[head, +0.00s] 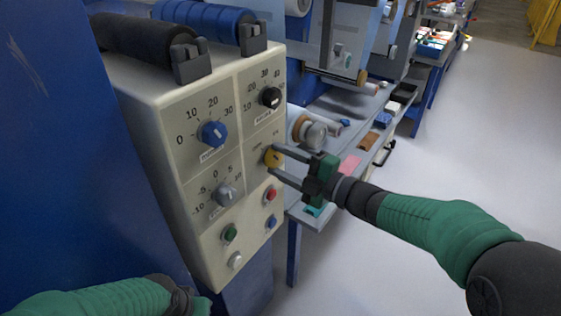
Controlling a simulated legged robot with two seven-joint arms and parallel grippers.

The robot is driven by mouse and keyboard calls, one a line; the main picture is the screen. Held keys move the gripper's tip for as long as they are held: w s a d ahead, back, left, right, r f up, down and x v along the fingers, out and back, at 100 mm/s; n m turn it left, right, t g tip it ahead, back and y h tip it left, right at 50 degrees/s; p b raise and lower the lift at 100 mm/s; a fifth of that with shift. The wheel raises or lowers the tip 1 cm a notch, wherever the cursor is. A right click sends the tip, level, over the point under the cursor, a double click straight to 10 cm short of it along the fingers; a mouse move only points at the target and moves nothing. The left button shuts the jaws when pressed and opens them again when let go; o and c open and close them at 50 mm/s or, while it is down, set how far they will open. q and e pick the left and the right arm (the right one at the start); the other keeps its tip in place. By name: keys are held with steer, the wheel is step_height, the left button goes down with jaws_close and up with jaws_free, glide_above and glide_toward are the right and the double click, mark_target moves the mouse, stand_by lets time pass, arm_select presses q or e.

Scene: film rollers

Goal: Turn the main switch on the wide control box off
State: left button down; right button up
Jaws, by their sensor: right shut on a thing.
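The wide control box (178,165) is a cream panel with several knobs and buttons, tilted in the left half of the head view. The main switch looks to be the yellow knob (271,157) at the panel's right edge, with small labels above it. My right gripper (278,163) reaches in from the right, its two dark fingers around the yellow knob and shut on it. The fingers partly cover the knob, so its pointer direction is hard to read. My left arm shows at the bottom left; the left fingers are not clearly visible.
A blue knob (214,134), a black knob (271,97) and a grey knob (224,195) share the panel. Below are red (270,194), green (230,232), blue (270,222) and white (235,260) buttons. Rollers (145,38) lie on top. Open floor (470,150) is at right.

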steer(key=o, duration=1)
steer(key=shift+s+f, duration=0.1)
steer(key=shift+f, duration=0.25)
steer(key=o, duration=0.4)
steer(key=shift+d+r, duration=0.1)
steer(key=shift+r, duration=0.05)
steer(key=shift+c, duration=0.2)
steer(key=shift+r, duration=0.1)
steer(key=p+v, duration=0.3)
steer(key=v, duration=1.4)
